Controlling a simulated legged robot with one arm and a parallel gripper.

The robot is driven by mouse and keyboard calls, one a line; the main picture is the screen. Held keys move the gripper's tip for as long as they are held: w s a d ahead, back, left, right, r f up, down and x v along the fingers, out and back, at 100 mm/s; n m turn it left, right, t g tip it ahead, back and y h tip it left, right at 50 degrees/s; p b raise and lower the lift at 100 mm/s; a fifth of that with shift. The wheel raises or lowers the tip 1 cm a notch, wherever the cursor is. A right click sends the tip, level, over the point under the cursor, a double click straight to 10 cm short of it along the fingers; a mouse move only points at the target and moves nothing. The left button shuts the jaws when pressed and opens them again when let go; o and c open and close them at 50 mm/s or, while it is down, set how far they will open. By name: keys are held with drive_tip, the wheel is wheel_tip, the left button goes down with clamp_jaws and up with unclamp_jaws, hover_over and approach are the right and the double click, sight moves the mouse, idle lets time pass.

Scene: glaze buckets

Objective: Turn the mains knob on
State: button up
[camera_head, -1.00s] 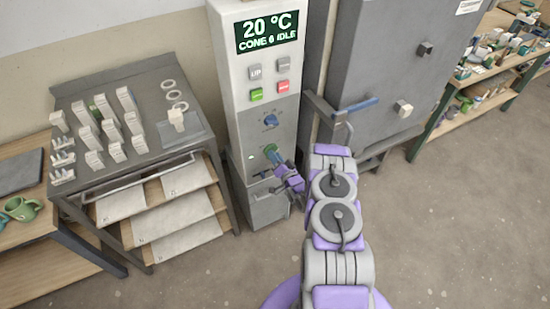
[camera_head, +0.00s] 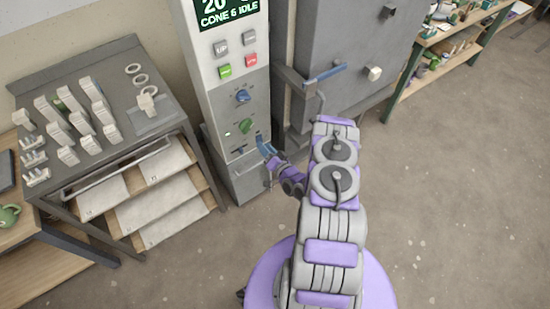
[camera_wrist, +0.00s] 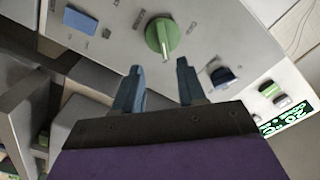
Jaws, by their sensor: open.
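The control panel (camera_head: 228,82) has a green knob (camera_head: 247,126) low on its front and a blue knob (camera_head: 243,96) above it. The labels are too small to read, so I cannot tell which is marked mains. In the wrist view the green knob (camera_wrist: 161,38) lies just beyond the gap between my fingertips, with a pale line across its face. The blue knob (camera_wrist: 224,76) is to its right. My gripper (camera_wrist: 159,68) is open and empty, its two blue fingers apart and pointing at the panel. In the head view my gripper (camera_head: 264,146) is just below and right of the green knob.
A blue rectangular part (camera_wrist: 80,20) sits on the panel in the wrist view. Coloured buttons (camera_head: 237,60) and a display (camera_head: 226,12) are above the knobs. A grey kiln (camera_head: 345,55) stands to the right. A rack (camera_head: 100,100) with test pieces stands left. Floor is clear at right.

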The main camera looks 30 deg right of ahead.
drive_tip(key=s+p, duration=0.1)
drive_tip(key=s, duration=0.5)
drive_tip(key=shift+s, duration=0.4)
drive_tip(key=shift+d, duration=0.1)
